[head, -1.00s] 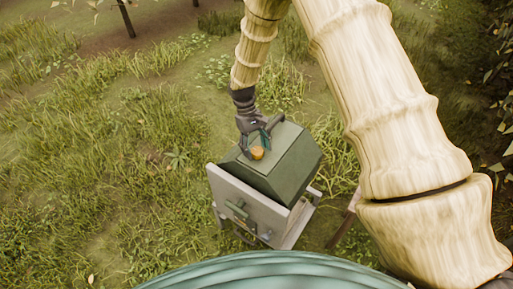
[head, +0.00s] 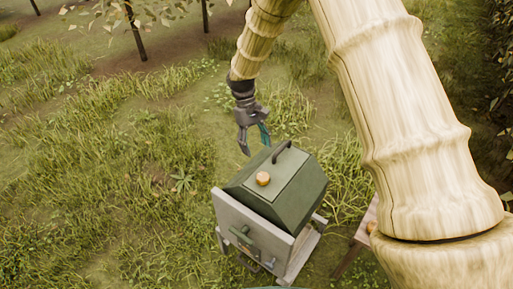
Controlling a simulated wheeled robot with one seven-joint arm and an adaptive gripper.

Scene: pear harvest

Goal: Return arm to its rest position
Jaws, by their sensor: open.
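My gripper (head: 256,148) hangs below my arm in the head view. Its fingers are apart and nothing shows between them. It is behind and above a green box (head: 297,200) with a sloped lid and a dark handle (head: 283,151) on top. A round orange-brown thing (head: 263,178) sits on the lid's top panel, apart from my gripper. My arm runs from the top of the view down the right side.
The box has a pale grey front (head: 249,222) with a green handle. A wooden surface (head: 367,222) shows partly behind my arm at right. Grass surrounds the box. Thin tree trunks (head: 134,30) stand at the back left.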

